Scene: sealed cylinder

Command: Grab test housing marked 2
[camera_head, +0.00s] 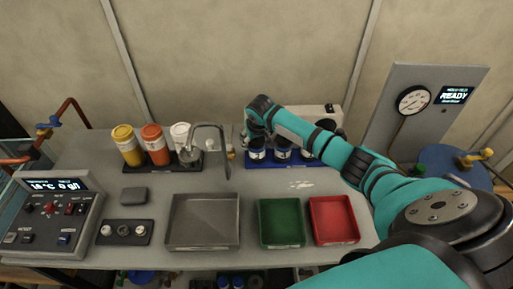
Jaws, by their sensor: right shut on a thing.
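Several dark cylindrical housings with blue bands stand in a row on a blue rack (290,163) at the back of the bench. My right arm reaches in from the right, and its black gripper (256,136) points down over the left end of the row. It is shut on the leftmost housing (257,154), which still appears to be in or just above the rack. Another housing (282,153) stands beside it to the right. My forearm partly covers the right part of the row. The number marks are too small to read. My left gripper is out of view.
Yellow, orange and white containers (152,144) and a curved metal spout (219,140) stand left of the rack. Grey (204,245), green (282,240) and red (335,238) trays line the front. A control panel (52,220) is at left, a gauge panel (405,80) at right.

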